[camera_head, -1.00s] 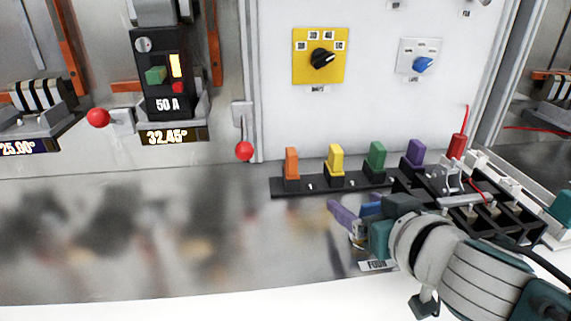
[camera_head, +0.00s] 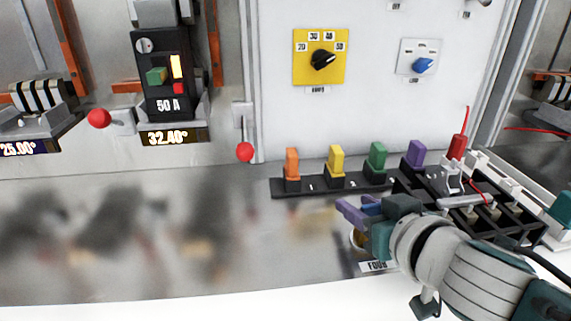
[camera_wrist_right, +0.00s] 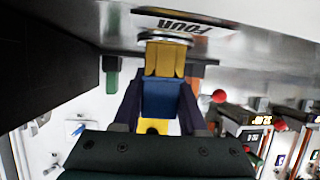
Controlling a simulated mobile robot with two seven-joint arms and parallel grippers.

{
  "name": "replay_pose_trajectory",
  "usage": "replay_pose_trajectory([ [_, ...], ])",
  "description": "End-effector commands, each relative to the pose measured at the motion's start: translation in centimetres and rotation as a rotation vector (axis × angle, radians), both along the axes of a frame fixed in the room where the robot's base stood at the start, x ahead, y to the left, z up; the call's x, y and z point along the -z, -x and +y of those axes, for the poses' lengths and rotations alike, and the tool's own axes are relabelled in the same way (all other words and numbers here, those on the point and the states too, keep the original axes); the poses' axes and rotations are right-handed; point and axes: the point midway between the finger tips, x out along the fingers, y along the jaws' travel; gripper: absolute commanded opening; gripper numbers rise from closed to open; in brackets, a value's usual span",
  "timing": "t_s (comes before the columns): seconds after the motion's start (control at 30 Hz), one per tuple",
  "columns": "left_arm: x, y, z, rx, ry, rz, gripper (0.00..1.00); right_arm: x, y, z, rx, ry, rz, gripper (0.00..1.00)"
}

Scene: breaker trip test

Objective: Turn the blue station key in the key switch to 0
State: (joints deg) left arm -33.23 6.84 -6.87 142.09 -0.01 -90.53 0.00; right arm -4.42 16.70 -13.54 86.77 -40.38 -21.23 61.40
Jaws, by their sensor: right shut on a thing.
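The blue station key (camera_wrist_right: 160,98) is a blue block between the two purple fingers of my right gripper (camera_wrist_right: 158,110) in the right wrist view. A brass-yellow piece (camera_wrist_right: 168,60) sits between the blue block and the round metal ring of the key switch (camera_wrist_right: 166,38). In the head view my right gripper (camera_head: 362,211) is shut on the blue key (camera_head: 372,209), beside the brass-coloured switch (camera_head: 357,238), which is partly hidden by the gripper. A label reading FOUR (camera_head: 376,266) lies in front of it. The 0 mark cannot be made out. My left gripper is not in view.
Orange (camera_head: 292,163), yellow (camera_head: 336,160), green (camera_head: 377,158) and purple (camera_head: 415,154) keys stand in a black rack (camera_head: 318,187) behind my gripper. A yellow selector plate (camera_head: 301,72) and a blue knob (camera_head: 423,66) are on the panel. The metal bench at left is clear.

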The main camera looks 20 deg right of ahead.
Motion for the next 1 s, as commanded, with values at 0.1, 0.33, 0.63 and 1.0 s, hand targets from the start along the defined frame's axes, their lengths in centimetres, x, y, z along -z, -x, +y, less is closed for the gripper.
replay_pose_trajectory([
  [0.1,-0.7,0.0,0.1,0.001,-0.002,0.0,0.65,-0.2,0.0,0.0,-0.071,0.005,0.002,0.0],
  [0.33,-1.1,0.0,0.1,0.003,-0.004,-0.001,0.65,-0.1,0.0,0.4,-0.167,0.003,0.0,0.0],
  [0.63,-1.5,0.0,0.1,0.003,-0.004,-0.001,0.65,-0.1,0.0,0.5,-0.22,0.006,0.002,0.0],
  [1.0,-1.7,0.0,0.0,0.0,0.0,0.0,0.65,0.0,0.1,0.9,-0.34,0.003,0.001,0.0],
])
